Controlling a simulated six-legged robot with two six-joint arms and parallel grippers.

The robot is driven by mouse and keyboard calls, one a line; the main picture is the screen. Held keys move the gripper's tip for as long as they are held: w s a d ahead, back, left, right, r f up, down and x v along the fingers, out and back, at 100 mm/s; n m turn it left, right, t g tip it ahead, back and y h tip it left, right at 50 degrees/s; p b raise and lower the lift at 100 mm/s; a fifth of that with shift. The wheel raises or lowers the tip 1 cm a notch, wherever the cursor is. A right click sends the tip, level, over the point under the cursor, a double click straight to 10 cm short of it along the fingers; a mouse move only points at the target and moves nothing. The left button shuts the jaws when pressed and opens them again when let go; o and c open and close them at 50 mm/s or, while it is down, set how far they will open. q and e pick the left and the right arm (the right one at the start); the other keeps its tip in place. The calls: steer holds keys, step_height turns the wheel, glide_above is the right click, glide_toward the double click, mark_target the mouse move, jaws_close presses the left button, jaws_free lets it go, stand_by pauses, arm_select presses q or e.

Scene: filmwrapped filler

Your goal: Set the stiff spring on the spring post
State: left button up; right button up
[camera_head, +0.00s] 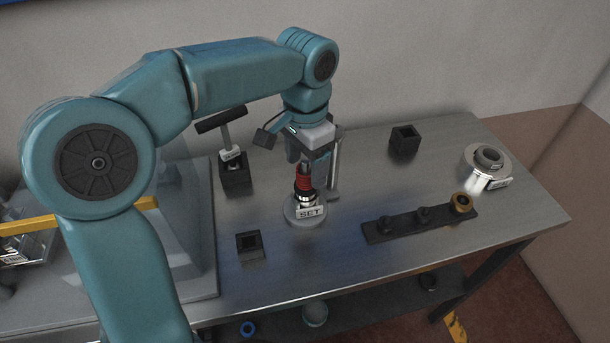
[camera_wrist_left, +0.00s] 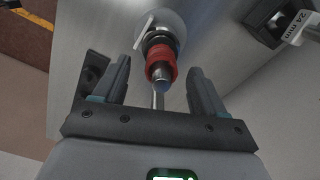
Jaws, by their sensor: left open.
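A red spring-like coil (camera_head: 304,183) sits upright around the post of a round stand (camera_head: 292,214) labelled SET. I take it for the stiff spring, but no label on it can be read. My left gripper (camera_head: 308,160) points down just above the stand. Its fingers are open, one on each side of the post's top. In the left wrist view the red coil (camera_wrist_left: 161,65) shows between the spread fingers (camera_wrist_left: 160,78), with a gap on both sides. A dark and silver collar lies below the coil. My right gripper is not in view.
A dark rack (camera_head: 390,229) has two bare-looking pegs and a brown ring (camera_head: 461,202) at its right end. A silver round fixture (camera_head: 487,168) stands at the far right. Black square holders (camera_head: 404,141) and (camera_head: 250,246) and a T-handled tool (camera_head: 226,132) stand around. A thin upright rod is close beside my gripper.

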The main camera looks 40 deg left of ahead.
arm_select(q)
step_height(320, 180, down, 2)
steer(key=shift+w+f, duration=0.1)
steer(key=shift+w, duration=0.05)
steer(key=shift+c, duration=1)
steer(key=c, duration=0.9)
steer(key=shift+c, duration=0.2)
steer(key=shift+r, duration=0.2)
